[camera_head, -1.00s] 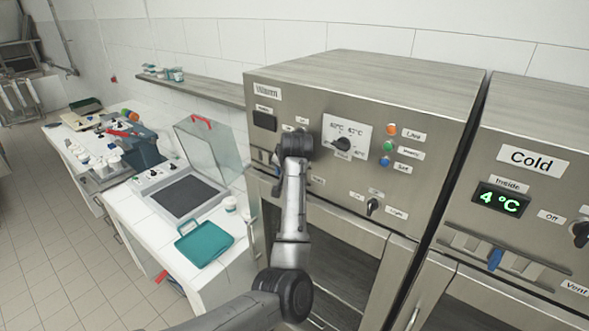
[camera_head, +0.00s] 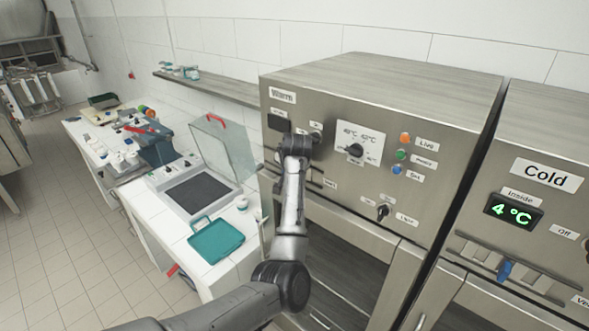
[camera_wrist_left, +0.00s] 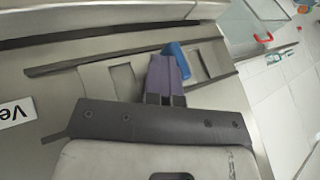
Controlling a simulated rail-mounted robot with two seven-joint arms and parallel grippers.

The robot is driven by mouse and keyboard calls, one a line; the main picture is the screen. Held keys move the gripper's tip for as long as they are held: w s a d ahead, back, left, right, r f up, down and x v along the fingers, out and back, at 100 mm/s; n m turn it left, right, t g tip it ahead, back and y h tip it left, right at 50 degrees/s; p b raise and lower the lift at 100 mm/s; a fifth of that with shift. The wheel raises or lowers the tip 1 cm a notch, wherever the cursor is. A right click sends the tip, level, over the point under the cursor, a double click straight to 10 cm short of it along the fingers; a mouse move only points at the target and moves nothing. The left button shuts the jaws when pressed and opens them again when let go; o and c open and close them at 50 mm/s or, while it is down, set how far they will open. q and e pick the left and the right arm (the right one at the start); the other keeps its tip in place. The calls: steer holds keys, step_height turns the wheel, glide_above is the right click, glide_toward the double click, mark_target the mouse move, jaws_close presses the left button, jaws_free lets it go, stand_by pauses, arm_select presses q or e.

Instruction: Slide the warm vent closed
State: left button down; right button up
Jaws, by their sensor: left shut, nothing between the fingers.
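The warm cabinet (camera_head: 375,85) stands in the middle of the head view. My left arm covers its vent there, and my left gripper is hidden behind my wrist. In the left wrist view, the vent's slotted strip (camera_wrist_left: 124,80) runs between two rails, with a blue slider knob (camera_wrist_left: 178,60) on it. My left gripper (camera_wrist_left: 166,62) is shut and empty. Its purple-grey fingers are right beside the knob, on its left in that view, and overlap its edge. I cannot tell whether they touch it. A "Vent" label (camera_wrist_left: 14,112) is at the left edge. My right gripper is not in view.
The cold cabinet (camera_head: 535,200) with its own blue vent knob (camera_head: 505,271) stands to the right. A dial (camera_head: 355,150) and three coloured lights sit right of my wrist. A white bench (camera_head: 150,215) with a teal tray (camera_head: 215,240) is at left.

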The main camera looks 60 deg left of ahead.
arm_select(q)
steer(key=shift+s+d+r, duration=0.1)
steer(key=shift+s+r, duration=0.05)
steer(key=shift+r, duration=0.2)
steer(key=b+v, duration=0.2)
steer(key=v, duration=1.1)
steer(key=shift+d, duration=0.1)
steer(key=s+d+f+m+t+p, duration=0.1)
steer(key=s+d+f+m+p, duration=0.2)
steer(key=d+f, duration=0.7)
steer(key=s+d+f+m+t+p, duration=0.1)
steer(key=s+d+f+m+p, duration=0.15)
steer(key=d+f, duration=0.7)
steer(key=s+d+f+h+p, duration=0.2)
steer(key=s+d+f+h, duration=0.1)
steer(key=s+d, duration=0.5)
steer(key=s+d+f+m+g+h+p, duration=0.1)
steer(key=s+d+f+h+p, duration=0.2)
steer(key=s, duration=1.2)
steer(key=d+f+h, duration=0.1)
steer(key=d+f, duration=0.2)
steer(key=d, duration=0.3)
steer(key=shift+s, duration=0.35)
